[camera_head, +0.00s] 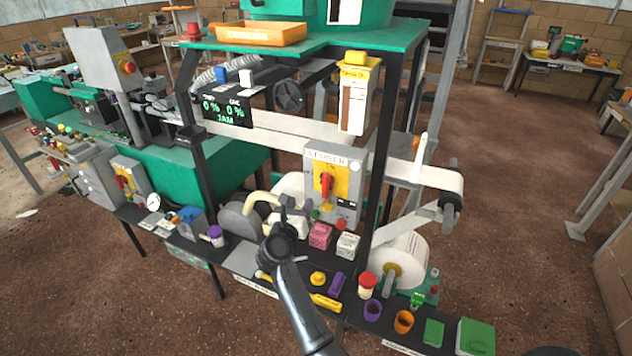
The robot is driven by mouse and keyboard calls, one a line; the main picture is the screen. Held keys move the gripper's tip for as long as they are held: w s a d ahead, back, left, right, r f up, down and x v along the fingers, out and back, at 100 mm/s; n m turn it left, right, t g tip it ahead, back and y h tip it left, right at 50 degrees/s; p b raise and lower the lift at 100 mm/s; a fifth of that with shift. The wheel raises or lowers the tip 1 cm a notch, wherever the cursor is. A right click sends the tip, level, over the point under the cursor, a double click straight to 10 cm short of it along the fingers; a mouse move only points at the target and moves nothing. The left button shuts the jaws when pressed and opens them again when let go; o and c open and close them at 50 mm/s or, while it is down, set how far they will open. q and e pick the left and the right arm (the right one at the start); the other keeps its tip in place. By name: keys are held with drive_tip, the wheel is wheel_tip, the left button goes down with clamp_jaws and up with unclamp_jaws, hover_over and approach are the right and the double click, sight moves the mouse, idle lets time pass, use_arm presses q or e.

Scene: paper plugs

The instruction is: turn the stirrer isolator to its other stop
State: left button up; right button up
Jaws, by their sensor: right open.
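The stirrer isolator is a grey box (347,160) with a yellow plate and a red handle (326,185), standing at the middle of the bench under the white belt. The handle looks roughly upright on its plate. My right gripper (295,203) comes up from the bottom of the view on its dark arm. It is open, apart from the handle, to its left and a little lower. Nothing shows between its fingers. My left gripper is not in view.
A black post (381,170) rises right of the isolator.

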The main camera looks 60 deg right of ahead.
sight(324, 181)
drive_tip(key=d+m, duration=0.1)
drive_tip(key=d, duration=0.3)
drive_tip(key=d+m+g, duration=0.1)
drive_tip(key=d, duration=0.3)
drive_tip(key=d+m, duration=0.1)
drive_tip(key=d, duration=0.3)
drive_tip(key=shift+w+f+g+b, duration=0.3)
drive_tip(key=shift+f+b, duration=0.05)
drive_tip(key=shift+b, duration=0.05)
drive_tip(key=shift+w+d, duration=0.15)
drive_tip(key=shift+d, duration=0.8)
drive_tip(key=shift+c, duration=0.3)
